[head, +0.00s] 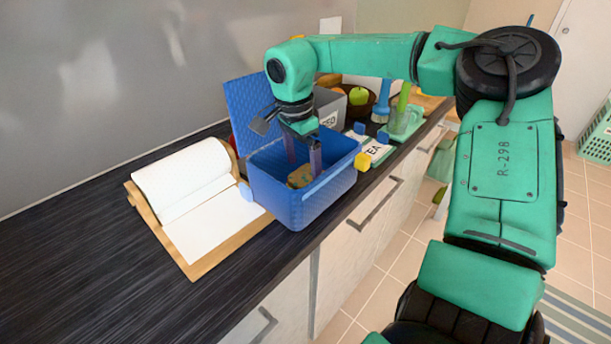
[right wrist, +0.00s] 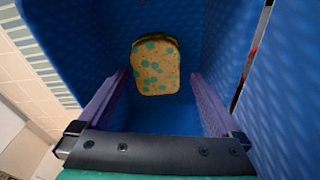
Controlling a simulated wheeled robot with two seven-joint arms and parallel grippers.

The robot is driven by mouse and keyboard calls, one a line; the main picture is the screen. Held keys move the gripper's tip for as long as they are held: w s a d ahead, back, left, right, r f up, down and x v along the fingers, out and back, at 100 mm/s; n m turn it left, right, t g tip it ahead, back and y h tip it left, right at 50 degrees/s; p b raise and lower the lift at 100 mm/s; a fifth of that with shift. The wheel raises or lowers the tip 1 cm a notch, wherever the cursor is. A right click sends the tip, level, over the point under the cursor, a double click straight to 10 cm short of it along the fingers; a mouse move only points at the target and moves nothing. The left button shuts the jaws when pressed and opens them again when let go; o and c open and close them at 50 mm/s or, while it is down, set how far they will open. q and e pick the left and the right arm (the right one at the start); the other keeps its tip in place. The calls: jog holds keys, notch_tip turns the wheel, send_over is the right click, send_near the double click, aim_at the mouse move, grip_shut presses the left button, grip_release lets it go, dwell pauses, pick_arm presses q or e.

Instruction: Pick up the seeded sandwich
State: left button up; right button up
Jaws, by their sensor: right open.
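The seeded sandwich (right wrist: 155,65) lies inside a blue lunch box (head: 308,204) on the dark counter. It is a slice-shaped sandwich with teal spots, and it also shows in the head view (head: 299,177), partly hidden by the box wall. My right gripper (head: 302,160) reaches down into the box from above. Its two purple fingers are spread apart and empty. In the right wrist view the sandwich lies ahead, between the lines of the fingers (right wrist: 155,95), and seems not to touch them. My left gripper is not in view.
The box's blue lid (head: 246,105) stands open at the back. A grey container, a bowl with a green apple (head: 358,96) and a tea packet (head: 378,150) stand behind and right. The counter's front edge is close to the box.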

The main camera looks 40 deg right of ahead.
jog(key=f, duration=0.3)
jog(key=shift+s+d, duration=0.2)
jog(key=shift+s, duration=0.15)
jog(key=shift+w+d+f, duration=0.1)
jog(key=shift+d+f, duration=0.05)
jog(key=shift+f, duration=0.25)
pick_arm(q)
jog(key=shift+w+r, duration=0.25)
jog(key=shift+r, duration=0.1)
pick_arm(e)
jog(key=shift+r, duration=0.1)
jog(key=c, duration=1.2)
jog(key=shift+r, duration=0.1)
notch_tip(320, 180, up, 13)
notch_tip(320, 180, up, 15)
jog(key=p, duration=0.4)
send_over(306, 175)
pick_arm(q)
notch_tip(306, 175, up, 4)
